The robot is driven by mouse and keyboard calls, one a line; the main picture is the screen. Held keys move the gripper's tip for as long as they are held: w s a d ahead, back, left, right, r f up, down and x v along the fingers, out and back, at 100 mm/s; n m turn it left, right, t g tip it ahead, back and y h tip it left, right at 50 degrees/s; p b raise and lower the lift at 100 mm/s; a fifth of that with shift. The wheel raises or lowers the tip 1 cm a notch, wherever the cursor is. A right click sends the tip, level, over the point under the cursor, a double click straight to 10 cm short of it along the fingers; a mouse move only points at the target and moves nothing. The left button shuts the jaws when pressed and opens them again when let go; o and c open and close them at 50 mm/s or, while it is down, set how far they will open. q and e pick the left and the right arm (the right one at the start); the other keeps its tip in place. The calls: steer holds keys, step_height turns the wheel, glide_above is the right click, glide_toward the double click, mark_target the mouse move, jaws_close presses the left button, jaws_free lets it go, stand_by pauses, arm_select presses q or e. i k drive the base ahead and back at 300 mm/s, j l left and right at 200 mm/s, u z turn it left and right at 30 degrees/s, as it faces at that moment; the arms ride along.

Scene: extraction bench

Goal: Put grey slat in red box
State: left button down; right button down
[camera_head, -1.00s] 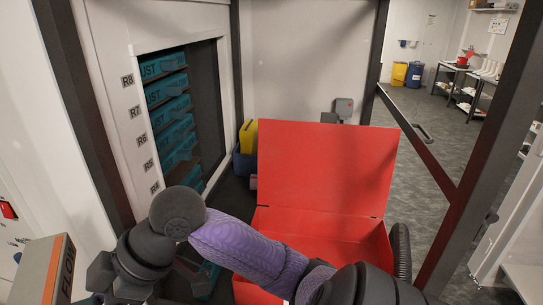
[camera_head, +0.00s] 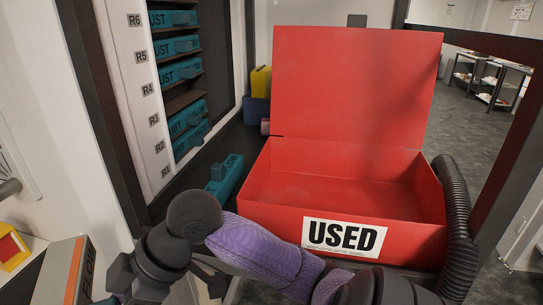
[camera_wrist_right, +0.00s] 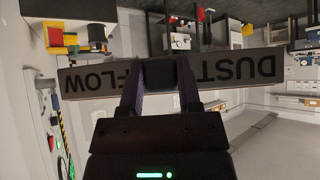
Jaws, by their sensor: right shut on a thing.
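The grey slat (camera_head: 68,277) with an orange stripe shows at the lower left of the head view, partly cut off by the frame edge. In the right wrist view the slat (camera_wrist_right: 95,82) lies crosswise with "DUST FLOW" lettering upside down. My right gripper (camera_wrist_right: 161,74) is shut on its middle. In the head view my right arm reaches across to the left and hides most of the gripper. The red box (camera_head: 272,208), labelled USED, stands right of centre with its lid (camera_head: 350,85) raised. Its visible inside is empty. The slat is left of the box, apart from it. My left gripper is not in view.
A rack (camera_head: 148,118) at the left, marked R1 to R6, holds several teal slats (camera_head: 178,70). Another teal slat (camera_head: 226,180) lies between rack and box. A black ribbed hose (camera_head: 455,215) runs along the box's right side. A dark frame post (camera_head: 515,170) stands further right.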

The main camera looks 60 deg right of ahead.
mark_target(303, 205)
steer(key=u, duration=0.45)
steer(key=k+u, duration=0.1)
steer(key=u, duration=0.35)
steer(key=k+u, duration=0.1)
steer(key=u, duration=0.8)
steer(key=j+u, duration=0.1)
steer(key=u, duration=0.35)
steer(key=k+j+u, duration=0.1)
steer(key=u, duration=0.35)
steer(key=j+u, duration=0.1)
steer(key=u, duration=0.3)
steer(key=j+u, duration=0.75)
steer(key=j, duration=0.25)
steer(key=j+u, duration=0.25)
steer(key=j, duration=0.3)
steer(key=i+j+u, duration=0.15)
steer(key=j+u, duration=0.15)
steer(key=j, duration=0.2)
steer(key=j+u, duration=0.5)
steer(key=j, duration=0.2)
steer(key=j+z, duration=0.1)
steer(key=z, duration=1.15)
steer(key=k+j+z, duration=0.1)
steer(key=z, duration=1.1)
steer(key=k+z, duration=0.15)
steer(key=z, duration=1.1)
steer(key=k+z, duration=0.1)
steer(key=z, duration=0.5)
steer(key=l+z, duration=0.15)
steer(key=z, duration=0.45)
